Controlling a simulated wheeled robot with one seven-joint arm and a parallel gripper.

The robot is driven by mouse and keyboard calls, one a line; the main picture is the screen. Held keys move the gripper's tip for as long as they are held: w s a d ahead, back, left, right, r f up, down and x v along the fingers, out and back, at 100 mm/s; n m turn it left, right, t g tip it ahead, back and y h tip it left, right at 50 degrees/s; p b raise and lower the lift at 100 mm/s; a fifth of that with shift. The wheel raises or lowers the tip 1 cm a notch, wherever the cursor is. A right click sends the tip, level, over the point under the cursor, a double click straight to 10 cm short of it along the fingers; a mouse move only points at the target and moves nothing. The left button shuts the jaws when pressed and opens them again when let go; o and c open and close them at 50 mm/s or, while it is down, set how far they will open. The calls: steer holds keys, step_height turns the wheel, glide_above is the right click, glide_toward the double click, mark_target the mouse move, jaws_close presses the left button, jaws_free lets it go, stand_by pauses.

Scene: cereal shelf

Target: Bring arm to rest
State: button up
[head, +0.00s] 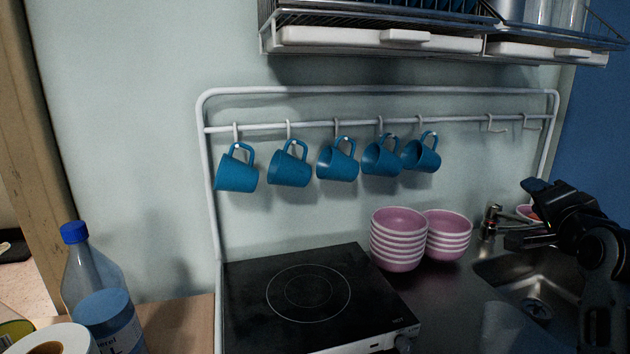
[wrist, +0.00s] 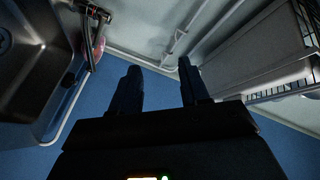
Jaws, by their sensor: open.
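My gripper (head: 526,213) is at the right of the head view, in front of the tap and above the sink. In the wrist view my gripper (wrist: 160,80) shows its two dark fingers spread apart. Nothing is between the fingers. The blue wall lies behind them in the wrist view. My dark arm runs down along the right edge of the head view.
A metal sink (head: 535,300) lies below my gripper, with a tap (head: 490,220) behind. Stacked pink bowls (head: 398,240) stand left of it. Blue mugs (head: 338,163) hang from a rail. A black cooktop (head: 315,290), a bottle (head: 95,285) and an overhead dish rack (head: 370,40) are around.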

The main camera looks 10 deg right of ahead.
steer(key=s+a+f+n+y, duration=0.1)
steer(key=s+a+f+n, duration=0.2)
steer(key=s+a+f, duration=0.2)
steer(key=s+a+f+n+y, duration=0.1)
steer(key=s+a+f+n, duration=0.2)
steer(key=s+a+f, duration=0.3)
steer(key=s+a+f+n+y, duration=0.2)
steer(key=s+a+f, duration=0.4)
steer(key=s+f, duration=0.3)
steer(key=shift+f+n, duration=0.2)
steer(key=shift+n, duration=0.7)
steer(key=s+a+r+n+y, duration=0.1)
steer(key=s+a+n, duration=0.2)
steer(key=s, duration=0.9)
steer(key=s+a+r+n+y, duration=0.1)
steer(key=s+a+n+y, duration=0.1)
steer(key=s+a, duration=0.6)
steer(key=s+n, duration=0.1)
steer(key=s, duration=0.2)
steer(key=shift+s+a+n+g+y, duration=0.3)
steer(key=shift+s+g, duration=0.1)
